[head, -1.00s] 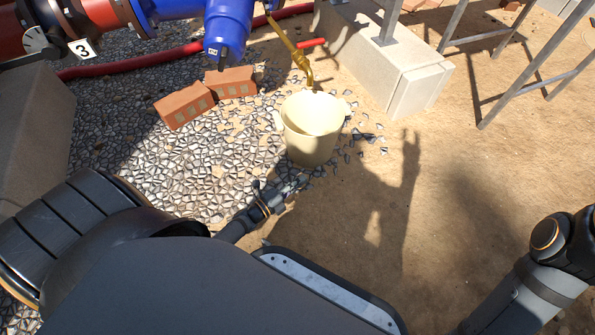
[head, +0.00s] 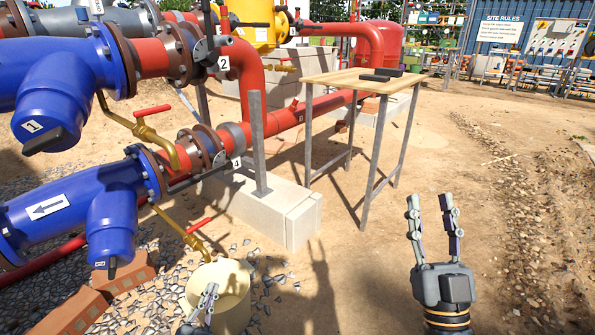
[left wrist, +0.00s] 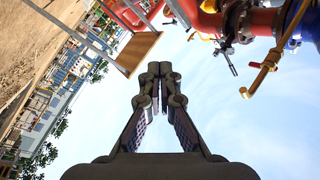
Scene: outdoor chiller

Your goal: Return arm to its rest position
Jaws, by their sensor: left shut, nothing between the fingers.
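My left gripper (head: 210,292) is low in the head view, in front of the cream bucket and overlapping it in the picture. I cannot tell how far apart they are. In the left wrist view my left gripper (left wrist: 160,72) points up at the sky, its fingertips together and empty. My right gripper (head: 430,204) is raised at the lower right of the head view, its two fingers pointing up with a gap between them and nothing held. Most of both arms is out of view.
The cream bucket (head: 232,312) stands on gravel under a brass tap (head: 190,237). Blue pipework (head: 75,205) fills the left. A concrete block (head: 262,205) and a wooden-topped table (head: 350,80) stand ahead. Bricks (head: 122,276) lie at lower left. Open sand lies right of the table.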

